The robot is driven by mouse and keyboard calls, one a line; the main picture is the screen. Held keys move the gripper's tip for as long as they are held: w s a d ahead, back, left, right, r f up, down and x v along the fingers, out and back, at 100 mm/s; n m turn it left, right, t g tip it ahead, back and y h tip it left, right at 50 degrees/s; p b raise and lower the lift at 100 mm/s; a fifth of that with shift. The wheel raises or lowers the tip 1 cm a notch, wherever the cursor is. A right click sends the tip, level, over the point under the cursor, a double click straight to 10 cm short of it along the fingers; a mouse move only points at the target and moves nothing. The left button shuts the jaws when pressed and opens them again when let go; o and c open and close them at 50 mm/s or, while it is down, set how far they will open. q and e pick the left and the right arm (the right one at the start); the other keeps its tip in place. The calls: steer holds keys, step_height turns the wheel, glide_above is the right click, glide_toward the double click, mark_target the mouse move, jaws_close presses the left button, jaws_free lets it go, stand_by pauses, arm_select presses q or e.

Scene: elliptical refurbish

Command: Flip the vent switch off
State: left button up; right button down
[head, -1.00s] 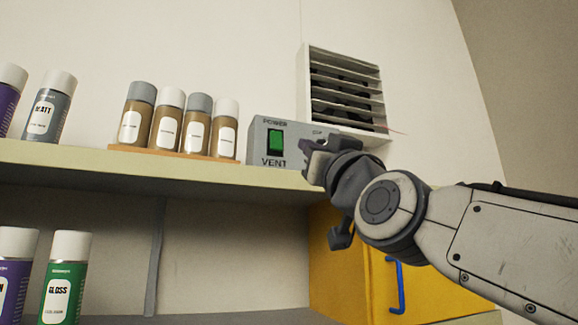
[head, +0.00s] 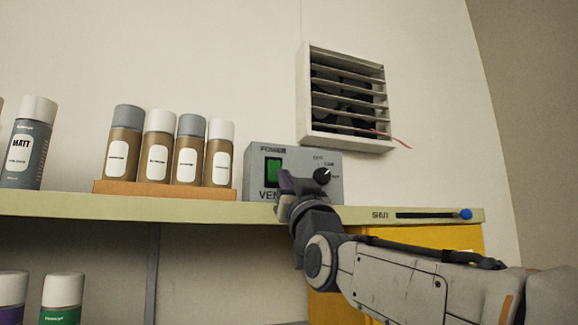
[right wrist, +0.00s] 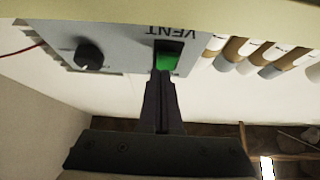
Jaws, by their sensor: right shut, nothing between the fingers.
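The grey vent control box (head: 330,193) stands on the shelf in the head view. Its green rocker switch (head: 273,170) sits on the left of its front, between the labels POWER and VENT. A black knob (head: 322,176) is to the right of the switch. My right gripper (head: 285,180) is shut and empty in front of the box, just right of the switch and covering part of the VENT label. In the right wrist view the closed fingertips (right wrist: 161,76) are at the edge of the green switch (right wrist: 168,56); I cannot tell if they touch it. My left gripper is not in view.
A wall vent (head: 345,98) with slats hangs above the box. Spray cans (head: 157,148) stand on an orange tray (head: 165,192) to the left. A slider with a blue knob (head: 466,214) is on the shelf edge at right. A yellow cabinet (head: 450,236) is below.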

steer(key=shift+w+a+f, duration=0.1)
steer(key=shift+w, duration=0.25)
